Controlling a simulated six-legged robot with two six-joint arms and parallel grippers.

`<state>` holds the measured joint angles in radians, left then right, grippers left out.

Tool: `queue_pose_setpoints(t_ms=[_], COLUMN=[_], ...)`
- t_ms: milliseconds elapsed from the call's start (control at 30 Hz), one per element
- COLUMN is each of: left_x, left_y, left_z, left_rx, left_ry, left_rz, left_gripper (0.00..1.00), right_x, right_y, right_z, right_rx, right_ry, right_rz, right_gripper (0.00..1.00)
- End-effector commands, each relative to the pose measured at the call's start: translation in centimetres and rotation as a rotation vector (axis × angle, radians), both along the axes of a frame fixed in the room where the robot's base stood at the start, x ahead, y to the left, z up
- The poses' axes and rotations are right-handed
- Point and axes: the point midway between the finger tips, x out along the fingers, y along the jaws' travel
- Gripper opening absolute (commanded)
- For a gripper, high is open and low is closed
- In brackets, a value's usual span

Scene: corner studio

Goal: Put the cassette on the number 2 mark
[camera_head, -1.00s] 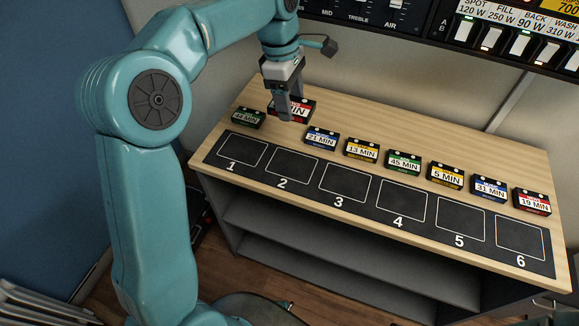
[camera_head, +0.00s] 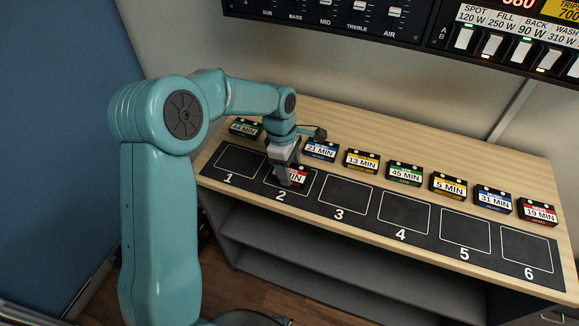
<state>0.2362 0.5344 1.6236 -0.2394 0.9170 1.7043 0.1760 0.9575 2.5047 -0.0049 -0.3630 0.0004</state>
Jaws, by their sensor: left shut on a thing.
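My left gripper (camera_head: 286,178) is shut on a red-labelled cassette (camera_head: 299,177) whose visible text ends in "MIN". The gripper fingers cover the left part of the cassette and its number. The cassette is at the number 2 mark (camera_head: 272,184), over the outlined square on the black strip, and it hides much of that square. I cannot tell whether the cassette touches the strip. My right gripper is not in view.
A row of cassettes stands behind the strip, from a green 44 MIN or similar (camera_head: 245,129) and a blue 21 MIN (camera_head: 321,151) to a red 19 MIN (camera_head: 538,212). Squares 1 (camera_head: 240,160), 3 (camera_head: 345,195) and 4 (camera_head: 404,211) are empty, as are those further right. Control panels (camera_head: 350,20) hang above.

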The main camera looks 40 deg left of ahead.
Motion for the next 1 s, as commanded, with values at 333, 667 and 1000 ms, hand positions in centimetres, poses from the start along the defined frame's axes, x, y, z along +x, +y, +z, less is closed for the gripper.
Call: queue_pose_setpoints(t_ms=[333,667,1000], left_x=[0.0,0.0,0.0], left_y=[0.0,0.0,0.7], left_z=[-0.4,-0.3,4.2], left_rx=[0.000,0.000,0.002], left_ry=[-0.001,-0.001,-0.009], left_rz=[0.000,0.000,0.001], left_gripper=[0.30,0.86,0.86], right_x=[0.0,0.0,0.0], right_y=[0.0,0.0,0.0], right_z=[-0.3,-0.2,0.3], right_rx=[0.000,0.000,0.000], right_ry=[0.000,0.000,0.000], right_rz=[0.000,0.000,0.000], right_gripper=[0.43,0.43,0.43])
